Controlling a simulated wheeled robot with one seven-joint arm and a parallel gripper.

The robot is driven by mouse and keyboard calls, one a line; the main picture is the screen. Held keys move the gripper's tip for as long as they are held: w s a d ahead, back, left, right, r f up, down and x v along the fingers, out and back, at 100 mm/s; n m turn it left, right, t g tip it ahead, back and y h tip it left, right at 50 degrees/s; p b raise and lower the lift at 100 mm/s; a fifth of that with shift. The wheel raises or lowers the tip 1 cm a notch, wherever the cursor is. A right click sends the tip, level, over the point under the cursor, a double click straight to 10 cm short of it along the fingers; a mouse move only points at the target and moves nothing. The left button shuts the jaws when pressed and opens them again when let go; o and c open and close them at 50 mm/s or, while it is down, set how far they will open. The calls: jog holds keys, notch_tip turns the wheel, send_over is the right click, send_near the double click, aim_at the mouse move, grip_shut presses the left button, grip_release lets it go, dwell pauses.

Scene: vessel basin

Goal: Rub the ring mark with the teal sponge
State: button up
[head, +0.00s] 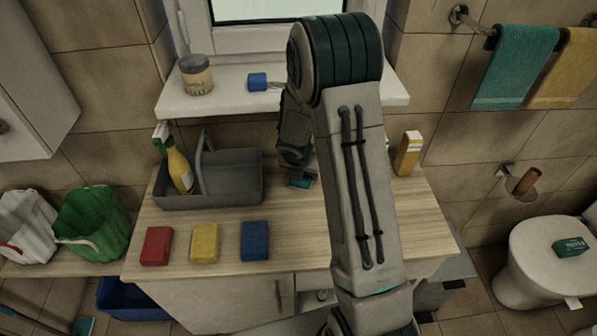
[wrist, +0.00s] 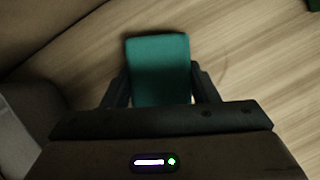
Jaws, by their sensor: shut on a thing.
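The teal sponge (wrist: 158,66) is between the two fingers of my gripper (wrist: 160,88) in the wrist view, and they are shut on it. In the head view the sponge (head: 300,183) shows as a small teal patch below my gripper (head: 298,172), over the back of the wooden counter (head: 300,232). I cannot tell whether the sponge touches the counter. A faint dark arc, seemingly part of the ring mark (wrist: 223,76), shows on the wood just right of the sponge in the wrist view. The rest of the mark is hidden or too faint, and my arm covers part of the counter.
A grey caddy (head: 225,190) with a yellow spray bottle (head: 180,168) stands left of my gripper. Red (head: 157,246), yellow (head: 205,243) and blue (head: 254,241) sponges lie along the front. The windowsill (head: 225,95) overhangs behind.

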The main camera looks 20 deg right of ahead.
aim_at(287, 180)
jog(key=shift+s+d+f+p, duration=0.1)
jog(key=shift+s+d, duration=0.2)
jog(key=shift+d, duration=0.9)
jog(key=shift+s+d+f+p, duration=0.15)
jog(key=shift+s+d, duration=0.15)
jog(key=shift+d, duration=0.9)
jog(key=shift+s+d+r+p, duration=0.1)
jog(key=shift+s+d, duration=0.2)
jog(key=shift+d, duration=0.9)
jog(key=shift+w+a+f, duration=0.1)
jog(key=shift+w+a, duration=0.05)
jog(key=shift+a, duration=0.75)
jog(key=shift+w+a+f, duration=0.1)
jog(key=shift+w+a, duration=0.1)
jog(key=shift+a, duration=0.65)
jog(key=shift+w+a, duration=0.15)
jog(key=shift+a, duration=0.75)
jog(key=shift+w+a+r, duration=0.1)
jog(key=shift+w+a, duration=0.15)
jog(key=shift+a, duration=0.95)
jog(key=shift+w+a+r, duration=0.1)
jog(key=shift+w+a, duration=0.2)
jog(key=shift+a, duration=0.85)
jog(key=shift+w+a+r, duration=0.1)
jog(key=shift+w+a, duration=0.15)
jog(key=shift+a, duration=0.95)
jog(key=shift+d, duration=0.15)
